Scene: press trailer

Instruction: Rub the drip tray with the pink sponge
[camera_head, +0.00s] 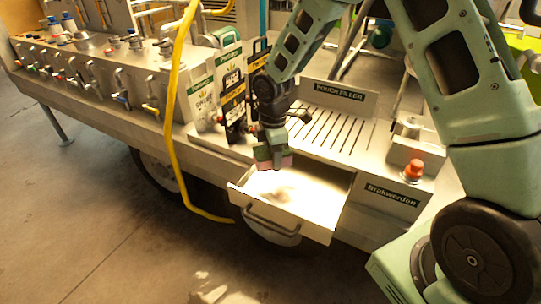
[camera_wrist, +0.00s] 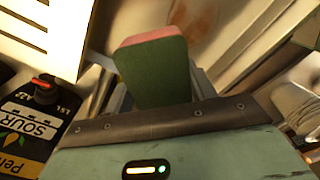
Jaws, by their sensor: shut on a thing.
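The drip tray (camera_head: 318,207) is a pale, drawer-like tray pulled out from the trailer's front below the slotted grate, with a dark handle. A brown stain (camera_head: 283,193) lies on its floor; a brownish smear also shows in the wrist view (camera_wrist: 200,15). My gripper (camera_head: 271,147) points down above the back left part of the tray. It is shut on the pink sponge (camera_head: 279,162), which has a dark green side facing the wrist camera (camera_wrist: 152,72). The sponge seems to be above the tray floor; I cannot tell whether it touches anything. The sponge partly hides the tray's back edge.
The slotted grate (camera_head: 330,130) and pouch filler sign (camera_head: 339,97) are behind the tray. Cartons (camera_head: 231,100) stand close left of my gripper. A yellow hose (camera_head: 176,100) hangs further left. A red button (camera_head: 413,169) is at the right. Open floor lies in front.

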